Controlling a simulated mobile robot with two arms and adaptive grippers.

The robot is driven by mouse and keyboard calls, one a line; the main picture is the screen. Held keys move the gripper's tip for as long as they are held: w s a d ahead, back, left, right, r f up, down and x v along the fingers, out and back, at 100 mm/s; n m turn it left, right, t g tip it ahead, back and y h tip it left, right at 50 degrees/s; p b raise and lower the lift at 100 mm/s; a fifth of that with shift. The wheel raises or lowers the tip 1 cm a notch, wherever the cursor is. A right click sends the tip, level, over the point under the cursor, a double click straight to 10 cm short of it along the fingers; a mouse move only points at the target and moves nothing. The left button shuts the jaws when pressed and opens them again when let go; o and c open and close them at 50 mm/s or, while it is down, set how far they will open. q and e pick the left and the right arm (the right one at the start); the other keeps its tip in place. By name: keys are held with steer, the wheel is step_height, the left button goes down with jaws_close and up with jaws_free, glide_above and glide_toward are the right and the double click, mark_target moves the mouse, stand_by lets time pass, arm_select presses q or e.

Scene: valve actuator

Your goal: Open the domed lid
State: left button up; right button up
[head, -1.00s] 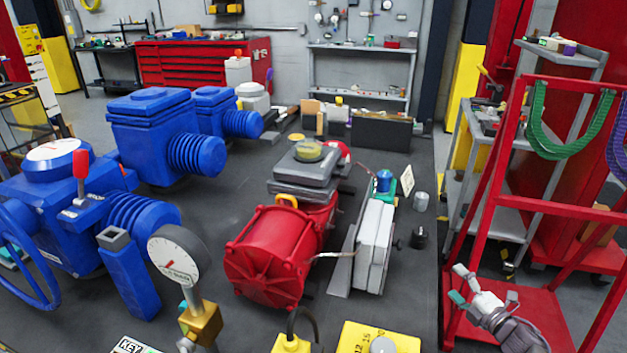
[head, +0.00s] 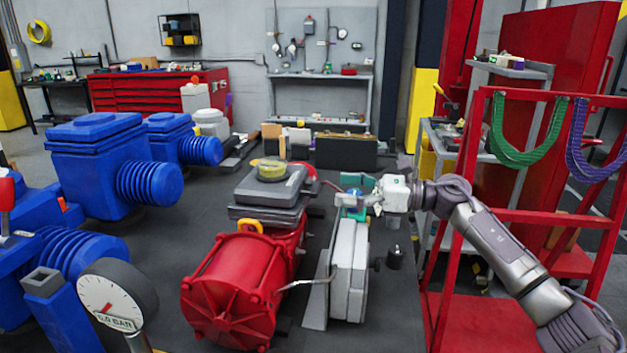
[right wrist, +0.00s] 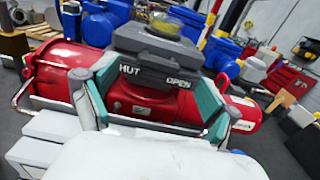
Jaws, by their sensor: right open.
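A clear yellowish domed cap (head: 272,168) sits on the dark grey box (head: 270,187) atop the red actuator (head: 235,285). The cap also shows at the top of the right wrist view (right wrist: 167,24), above the lettering "HUT" and "OPEN". I cannot see whether this cap is hinged. My right gripper (head: 353,199) is right of the grey box, above the pale flat unit. Its teal fingers (right wrist: 150,102) are spread apart with nothing held between them; the red actuator and grey box lie beyond them. My left gripper is not in view.
A pale grey flat unit (head: 349,270) with a bent metal tube stands right of the actuator. Blue actuators (head: 95,165) and a dial gauge (head: 112,302) stand on the left. A red cart frame (head: 470,215) with hanging straps is near my right arm.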

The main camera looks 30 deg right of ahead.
mark_target(320, 187)
steer(key=p+x, duration=0.1)
steer(key=x, duration=0.3)
steer(key=shift+w+a+r, duration=0.15)
steer(key=shift+w+a, duration=0.1)
steer(key=shift+a, duration=0.05)
steer(key=shift+x, duration=0.8)
